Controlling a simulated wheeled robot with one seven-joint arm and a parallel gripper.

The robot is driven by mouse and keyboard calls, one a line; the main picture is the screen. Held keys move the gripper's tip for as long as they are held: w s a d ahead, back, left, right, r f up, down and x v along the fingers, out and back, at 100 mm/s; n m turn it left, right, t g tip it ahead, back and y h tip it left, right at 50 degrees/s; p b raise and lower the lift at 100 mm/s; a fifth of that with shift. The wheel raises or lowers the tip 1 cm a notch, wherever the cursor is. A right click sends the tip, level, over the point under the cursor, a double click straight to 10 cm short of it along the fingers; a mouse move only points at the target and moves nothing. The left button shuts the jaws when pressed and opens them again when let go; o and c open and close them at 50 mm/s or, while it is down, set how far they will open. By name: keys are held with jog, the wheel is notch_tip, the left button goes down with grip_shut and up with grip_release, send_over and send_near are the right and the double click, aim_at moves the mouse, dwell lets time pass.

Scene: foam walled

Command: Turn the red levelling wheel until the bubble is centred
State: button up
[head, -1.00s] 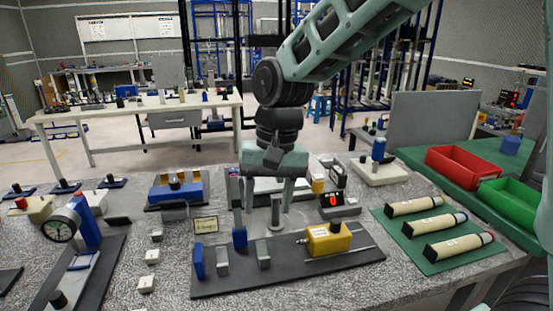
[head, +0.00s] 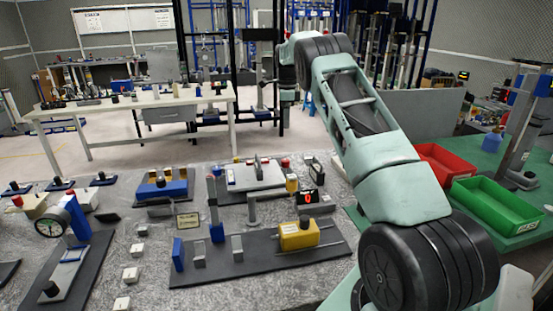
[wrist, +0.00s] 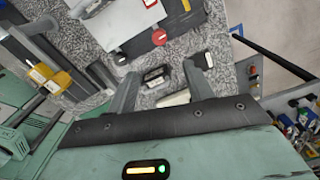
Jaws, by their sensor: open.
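A pale plate (head: 262,181) stands at the back middle of the bench in the head view, with an upright grey piece on it. A small red wheel (head: 285,163) shows at its right end. In the wrist view a red wheel (wrist: 158,37) sits at the edge of the pale plate (wrist: 138,22), just beyond my fingertips and apart from them. My gripper (wrist: 165,69) is open, with nothing between its fingers. I cannot make out the bubble.
A dark board with a yellow block (head: 299,235) and upright posts lies in front of the plate. A blue block fixture (head: 163,188) is to the left. Red and green bins (head: 497,205) lie at right, partly behind my arm.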

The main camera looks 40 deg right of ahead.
aim_at(286, 160)
notch_tip(286, 160, down, 17)
jog(key=p, duration=0.2)
jog(key=shift+r+p, duration=0.1)
jog(key=shift+p, duration=0.3)
jog(key=c, duration=1)
